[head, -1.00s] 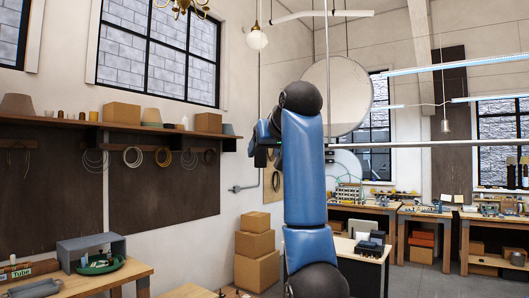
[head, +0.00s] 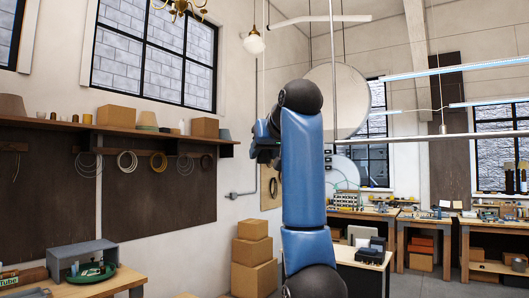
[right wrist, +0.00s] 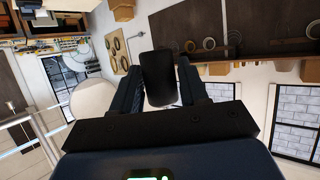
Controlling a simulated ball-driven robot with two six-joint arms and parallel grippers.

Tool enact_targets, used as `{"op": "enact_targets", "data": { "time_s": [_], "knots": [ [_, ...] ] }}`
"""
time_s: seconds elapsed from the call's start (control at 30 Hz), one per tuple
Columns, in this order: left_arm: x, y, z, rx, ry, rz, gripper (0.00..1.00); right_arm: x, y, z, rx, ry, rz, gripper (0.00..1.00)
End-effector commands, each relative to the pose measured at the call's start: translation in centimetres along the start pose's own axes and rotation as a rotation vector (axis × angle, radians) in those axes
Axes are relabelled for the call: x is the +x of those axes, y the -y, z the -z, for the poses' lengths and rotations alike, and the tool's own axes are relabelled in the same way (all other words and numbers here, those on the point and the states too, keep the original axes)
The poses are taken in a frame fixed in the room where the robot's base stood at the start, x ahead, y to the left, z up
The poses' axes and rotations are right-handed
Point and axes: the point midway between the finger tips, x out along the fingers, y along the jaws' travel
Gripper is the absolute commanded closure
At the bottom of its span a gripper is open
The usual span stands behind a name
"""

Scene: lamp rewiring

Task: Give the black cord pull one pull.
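The black cord pull (right wrist: 159,78) shows in the right wrist view as a dark, smooth, thick piece between my right gripper's two blue fingers. My right gripper (right wrist: 161,88) has its fingers close against both sides of it and appears shut on it. In the head view my right gripper (head: 265,147) shows partly, left of my blue arm, in front of the pale wall. The pull cannot be made out there. My left gripper is not in view.
A globe lamp (head: 254,45) hangs upper middle. A wall shelf (head: 60,125) with boxes and dark boards with cord coils are at left. Stacked cartons (head: 252,252) stand below the gripper. Workbenches (head: 430,222) line the back right. Air around the gripper looks clear.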

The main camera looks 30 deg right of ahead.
Motion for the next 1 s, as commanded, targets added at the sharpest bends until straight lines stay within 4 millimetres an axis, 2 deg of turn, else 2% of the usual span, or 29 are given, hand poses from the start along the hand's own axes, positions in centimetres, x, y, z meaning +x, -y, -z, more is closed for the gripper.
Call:
{"op": "enact_targets", "data": {
  "time_s": [0.03, 0.2, 1.0],
  "knots": [
    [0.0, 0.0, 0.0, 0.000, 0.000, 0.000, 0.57, 0.0, 0.0, 0.0, 0.000, 0.001, 0.000, 0.65],
    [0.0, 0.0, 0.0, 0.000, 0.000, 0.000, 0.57, 0.1, 0.0, 0.0, 0.000, 0.001, 0.000, 0.90],
    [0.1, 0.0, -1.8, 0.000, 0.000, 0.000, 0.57, 1.0, 0.0, -2.2, 0.000, 0.004, 0.001, 0.91]
  ]
}}
